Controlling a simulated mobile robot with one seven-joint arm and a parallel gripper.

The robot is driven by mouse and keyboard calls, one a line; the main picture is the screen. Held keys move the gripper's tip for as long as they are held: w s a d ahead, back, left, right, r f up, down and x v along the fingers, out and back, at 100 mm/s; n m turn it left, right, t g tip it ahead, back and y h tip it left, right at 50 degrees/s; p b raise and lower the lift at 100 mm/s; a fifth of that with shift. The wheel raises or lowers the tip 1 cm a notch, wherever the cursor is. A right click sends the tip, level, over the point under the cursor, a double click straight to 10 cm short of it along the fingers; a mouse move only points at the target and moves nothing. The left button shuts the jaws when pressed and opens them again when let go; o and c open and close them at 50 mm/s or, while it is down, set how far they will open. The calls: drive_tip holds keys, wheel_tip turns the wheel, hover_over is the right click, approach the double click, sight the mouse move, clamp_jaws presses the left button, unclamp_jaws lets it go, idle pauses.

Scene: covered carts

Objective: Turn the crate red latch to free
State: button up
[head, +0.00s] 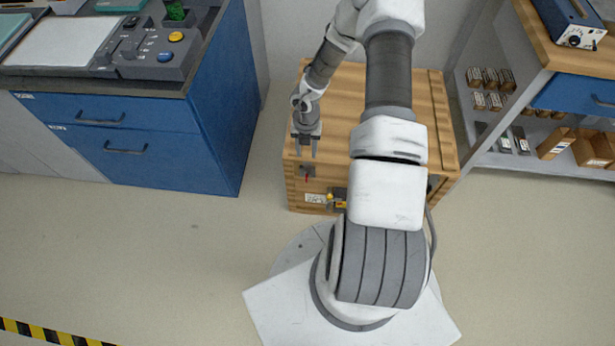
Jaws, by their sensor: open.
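The wooden crate (436,105) stands on the floor behind my base, its front face towards me. The red latch (307,179) is a small red piece below a dark metal plate near the upper left of the front face. It is too small to tell how it is turned. My gripper (306,154) points down by the crate's top front edge, just above the red latch in the picture. Its two fingers are apart with nothing between them. I cannot tell whether they touch the crate. My arm hides the middle and part of the right of the crate.
A blue cabinet (150,150) with a control panel stands left, with floor between. A shelf unit (500,130) holding small boxes stands close on the right. The front floor is clear.

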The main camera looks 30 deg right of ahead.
sight(306, 177)
wheel_tip(306, 177, down, 17)
drive_tip(key=b, duration=0.4)
drive_tip(key=shift+r, duration=0.15)
clamp_jaws()
